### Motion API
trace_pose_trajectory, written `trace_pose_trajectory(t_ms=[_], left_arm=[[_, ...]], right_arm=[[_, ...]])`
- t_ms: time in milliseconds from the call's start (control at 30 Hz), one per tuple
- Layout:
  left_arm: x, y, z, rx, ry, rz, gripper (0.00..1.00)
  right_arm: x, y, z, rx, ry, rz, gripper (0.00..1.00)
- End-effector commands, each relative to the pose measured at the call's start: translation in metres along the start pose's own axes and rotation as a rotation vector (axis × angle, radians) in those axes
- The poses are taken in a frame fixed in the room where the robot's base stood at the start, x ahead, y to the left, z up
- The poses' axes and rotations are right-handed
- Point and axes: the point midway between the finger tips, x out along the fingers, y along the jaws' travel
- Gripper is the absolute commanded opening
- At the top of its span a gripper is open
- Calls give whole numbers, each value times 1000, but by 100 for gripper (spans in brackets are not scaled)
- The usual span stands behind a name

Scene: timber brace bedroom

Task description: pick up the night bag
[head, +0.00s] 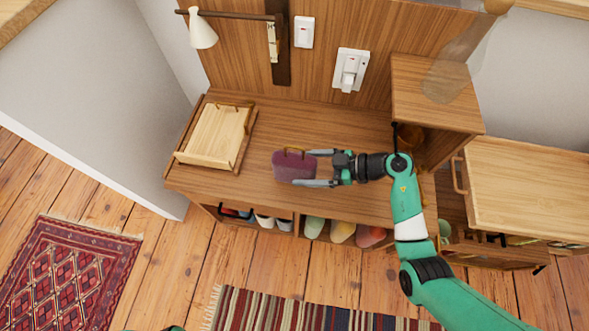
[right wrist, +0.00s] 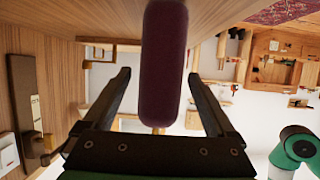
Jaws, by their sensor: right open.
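The night bag (head: 290,166) is a small dark purple bag with a brown handle on top. It stands on the wooden bench top in the head view. My right gripper (head: 301,168) is open, with its fingers on either side of the bag's right end. In the right wrist view the bag (right wrist: 164,62) stands between the two spread fingers, with visible gaps on both sides. My left gripper is not in view; only a bit of green shows at the bottom edge of the head view.
A wooden tray (head: 215,136) lies left of the bag. A raised wooden box (head: 432,92) stands at the bench's right end, near my right arm. Shoes (head: 343,232) fill cubbies below the front edge. A white lamp (head: 202,33) hangs above. Bench top behind the bag is clear.

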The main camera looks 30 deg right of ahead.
Motion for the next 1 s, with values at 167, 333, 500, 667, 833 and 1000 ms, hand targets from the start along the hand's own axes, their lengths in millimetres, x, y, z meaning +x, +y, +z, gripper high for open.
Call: trace_pose_trajectory(t_ms=[167,333,500,667,833,1000], left_arm=[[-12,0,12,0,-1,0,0],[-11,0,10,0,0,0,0],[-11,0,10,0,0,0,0],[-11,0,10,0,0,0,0],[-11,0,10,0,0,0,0],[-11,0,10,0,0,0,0]], right_arm=[[27,0,3,-1,0,-1,91],[28,0,1,1,-1,1,91],[28,0,1,1,-1,1,73],[28,0,1,1,-1,1,44],[28,0,1,0,-1,1,14],[28,0,1,0,0,1,0]])
